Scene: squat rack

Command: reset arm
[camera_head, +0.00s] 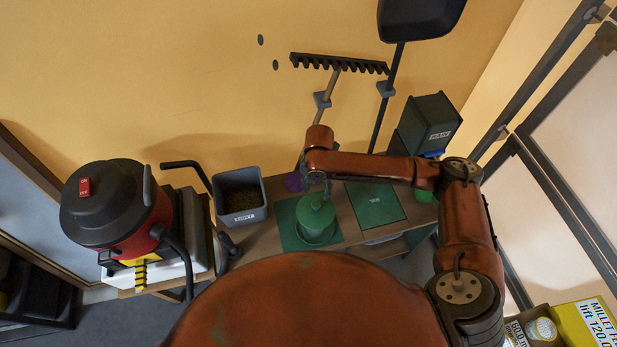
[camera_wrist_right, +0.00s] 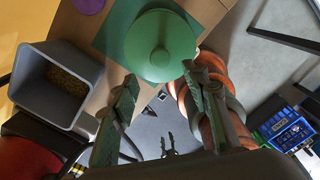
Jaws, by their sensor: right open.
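My right gripper (camera_head: 318,187) is over the wooden bench, close above a green pot with a round lid and knob (camera_head: 315,212). In the right wrist view the open fingers (camera_wrist_right: 158,88) have nothing between them. The lid (camera_wrist_right: 160,47) lies beyond the fingertips there, and the gripper looks apart from it. The pot stands on a green mat (camera_head: 287,232). My left gripper does not show clearly in either view.
A grey bin of grain (camera_head: 240,198) stands left of the pot, with a red and black vacuum (camera_head: 112,205) farther left. A second green mat (camera_head: 375,204) lies bare at right. A dark labelled box (camera_head: 428,125) stands behind. A rake and shovel lean on the wall.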

